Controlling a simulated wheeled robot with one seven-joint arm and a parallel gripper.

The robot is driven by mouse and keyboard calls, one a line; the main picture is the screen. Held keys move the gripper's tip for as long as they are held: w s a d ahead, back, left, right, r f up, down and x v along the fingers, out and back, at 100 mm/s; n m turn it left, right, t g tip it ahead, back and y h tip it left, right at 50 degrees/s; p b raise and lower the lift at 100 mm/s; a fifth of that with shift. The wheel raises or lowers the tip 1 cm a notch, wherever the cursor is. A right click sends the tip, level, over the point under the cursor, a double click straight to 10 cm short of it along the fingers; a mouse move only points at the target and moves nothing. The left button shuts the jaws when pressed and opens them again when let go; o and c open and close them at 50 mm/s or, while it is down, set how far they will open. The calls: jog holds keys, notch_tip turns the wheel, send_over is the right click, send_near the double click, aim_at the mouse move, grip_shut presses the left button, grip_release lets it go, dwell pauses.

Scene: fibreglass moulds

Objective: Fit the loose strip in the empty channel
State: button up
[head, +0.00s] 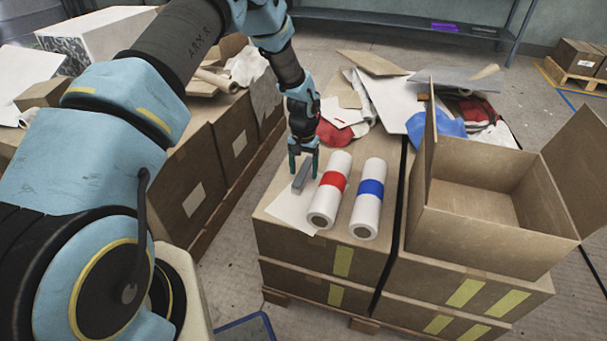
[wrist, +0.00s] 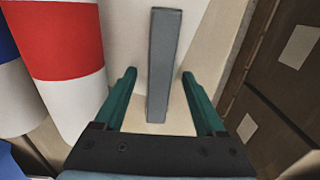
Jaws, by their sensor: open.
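The loose strip (wrist: 163,50) is a narrow grey bar, seen lengthwise in the wrist view over a pale sheet. In the head view the strip (head: 300,180) shows small on the near left of the carton top, beside a red-banded roll. My gripper (head: 304,174) points down at it. In the wrist view the open fingers (wrist: 159,74) stand one on each side of the strip, with a gap on both sides. I cannot tell how far the fingertips are above the sheet. I cannot make out a channel in either view.
The white roll with a red band (head: 332,184) and one with a blue band (head: 371,189) lie to the right of my gripper. An open carton (head: 480,231) stands farther right. Cardboard scraps and cloths clutter the back. More cartons (head: 237,146) stand at left across a gap.

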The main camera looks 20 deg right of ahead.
jog(key=shift+c, duration=0.3)
grip_shut()
dwell(0.3)
